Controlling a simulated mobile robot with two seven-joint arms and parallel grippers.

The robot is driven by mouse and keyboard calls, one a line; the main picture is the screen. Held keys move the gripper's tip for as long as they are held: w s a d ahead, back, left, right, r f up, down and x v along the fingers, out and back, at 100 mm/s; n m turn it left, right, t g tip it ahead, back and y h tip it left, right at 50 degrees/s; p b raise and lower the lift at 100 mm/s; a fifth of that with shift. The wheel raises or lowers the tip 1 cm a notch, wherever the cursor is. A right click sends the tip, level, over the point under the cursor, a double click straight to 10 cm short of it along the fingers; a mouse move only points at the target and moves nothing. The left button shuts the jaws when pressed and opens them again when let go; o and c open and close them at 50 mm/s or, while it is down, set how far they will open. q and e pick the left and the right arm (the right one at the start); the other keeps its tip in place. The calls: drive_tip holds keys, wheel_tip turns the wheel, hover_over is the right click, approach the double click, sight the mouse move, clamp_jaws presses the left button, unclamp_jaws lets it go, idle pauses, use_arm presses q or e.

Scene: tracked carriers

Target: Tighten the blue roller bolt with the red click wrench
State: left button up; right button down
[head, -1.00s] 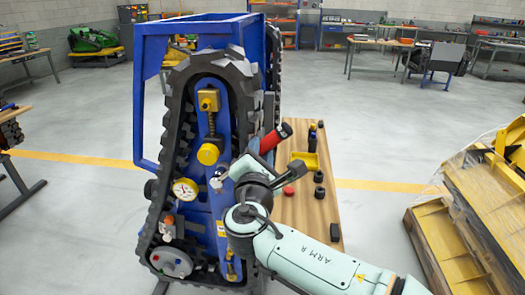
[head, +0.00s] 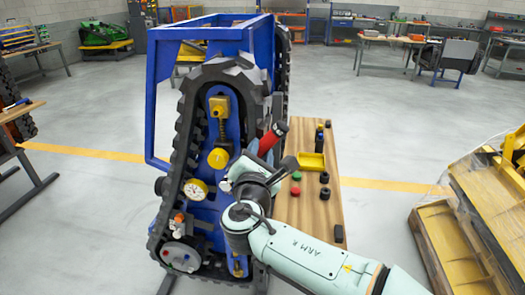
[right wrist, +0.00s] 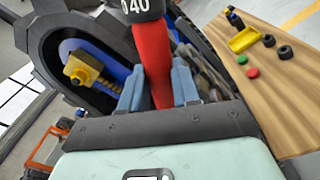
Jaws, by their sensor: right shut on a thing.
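The red click wrench (head: 269,140) has a red handle and a black end; it leans up to the right beside the track. In the right wrist view the red handle (right wrist: 152,60) stands between both fingers, and its black end shows part of a number. My right gripper (head: 255,160) is shut on it; the fingers (right wrist: 158,88) show in the wrist view. The wrench's working head is hidden. A pale roller disc (head: 181,257) with small coloured spots sits low inside the track; I cannot tell a blue bolt there. My left gripper is not in view.
The blue-framed tracked carrier (head: 157,90) stands left of my right arm. Behind the arm, a wooden bench (head: 318,212) bears a yellow tray (head: 311,162), a green button (head: 296,175), a red button (head: 295,190) and black parts. A loaded pallet (head: 440,245) stands at right.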

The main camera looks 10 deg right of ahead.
use_arm(q)
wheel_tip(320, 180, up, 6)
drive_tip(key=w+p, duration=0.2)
drive_tip(key=p, duration=0.3)
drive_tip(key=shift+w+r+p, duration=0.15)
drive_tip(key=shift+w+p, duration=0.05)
drive_tip(key=shift+p, duration=0.1)
use_arm(e)
drive_tip(key=a+r+n, duration=0.1)
drive_tip(key=w+a+r+n, duration=0.1)
drive_tip(key=a+n, duration=0.1)
drive_tip(key=shift+a, duration=0.1)
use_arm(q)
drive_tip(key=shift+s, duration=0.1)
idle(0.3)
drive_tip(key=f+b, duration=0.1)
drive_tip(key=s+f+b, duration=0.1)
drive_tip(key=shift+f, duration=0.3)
use_arm(e)
drive_tip(key=shift+s+d+f+m, duration=0.2)
drive_tip(key=shift+d+f+m, duration=0.15)
drive_tip(key=shift+d+m, duration=0.3)
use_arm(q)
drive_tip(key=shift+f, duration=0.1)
